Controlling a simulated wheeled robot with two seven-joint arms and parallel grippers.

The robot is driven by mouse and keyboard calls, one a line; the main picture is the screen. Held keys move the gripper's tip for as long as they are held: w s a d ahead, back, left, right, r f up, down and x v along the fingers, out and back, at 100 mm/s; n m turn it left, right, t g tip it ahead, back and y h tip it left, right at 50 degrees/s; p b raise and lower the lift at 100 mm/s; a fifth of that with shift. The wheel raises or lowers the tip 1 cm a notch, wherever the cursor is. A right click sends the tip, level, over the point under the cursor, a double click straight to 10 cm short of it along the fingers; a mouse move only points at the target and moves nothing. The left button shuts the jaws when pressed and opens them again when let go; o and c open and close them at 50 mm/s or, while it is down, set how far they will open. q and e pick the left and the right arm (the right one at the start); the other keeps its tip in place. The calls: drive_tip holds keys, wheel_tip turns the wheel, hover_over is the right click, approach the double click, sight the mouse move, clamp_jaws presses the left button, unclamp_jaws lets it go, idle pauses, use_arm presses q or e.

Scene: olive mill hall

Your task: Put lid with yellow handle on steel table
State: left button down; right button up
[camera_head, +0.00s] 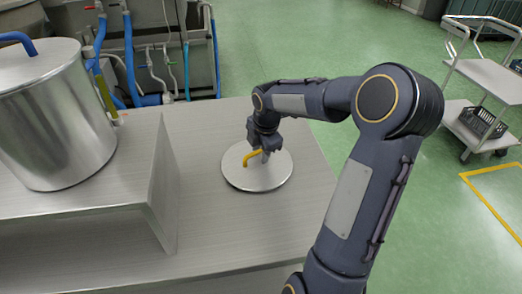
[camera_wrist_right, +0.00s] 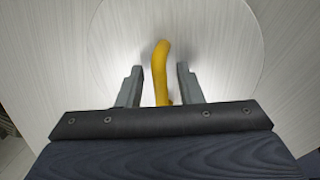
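The round metal lid (camera_head: 257,178) lies flat on the steel table (camera_head: 215,222), right of the raised steel shelf. Its yellow handle (camera_head: 251,157) stands up in the middle. My right gripper (camera_head: 266,152) is right above the lid, at the handle. In the right wrist view the yellow handle (camera_wrist_right: 160,62) runs between the two fingers (camera_wrist_right: 157,82), with a gap on both sides, so the gripper is open. The lid (camera_wrist_right: 205,45) fills the middle of that view. The left gripper is not in view.
A large steel pot (camera_head: 55,120) with a blue-handled lid (camera_head: 30,62) stands on the raised shelf (camera_head: 140,165) at the left. Blue hoses and pipes (camera_head: 130,60) are behind the table. A cart (camera_head: 490,80) with a dark crate (camera_head: 482,122) stands at the right on green floor.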

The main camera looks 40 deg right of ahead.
drive_tip(key=shift+r, duration=0.1)
drive_tip(key=shift+r, duration=0.3)
wheel_tip(320, 180, up, 10)
drive_tip(key=s, duration=0.2)
drive_tip(key=s+a+f+m+t+y, duration=0.1)
drive_tip(key=s+a+f+m+y, duration=0.1)
drive_tip(key=s+a+m, duration=0.7)
drive_tip(key=s+a+f+m+t+y, duration=0.2)
drive_tip(key=s+a+m, duration=0.7)
drive_tip(key=s+a, duration=0.1)
drive_tip(key=shift+s+m+p, duration=0.3)
drive_tip(key=shift+s+p, duration=0.1)
drive_tip(key=shift+p, duration=0.05)
drive_tip(key=shift+r, duration=0.15)
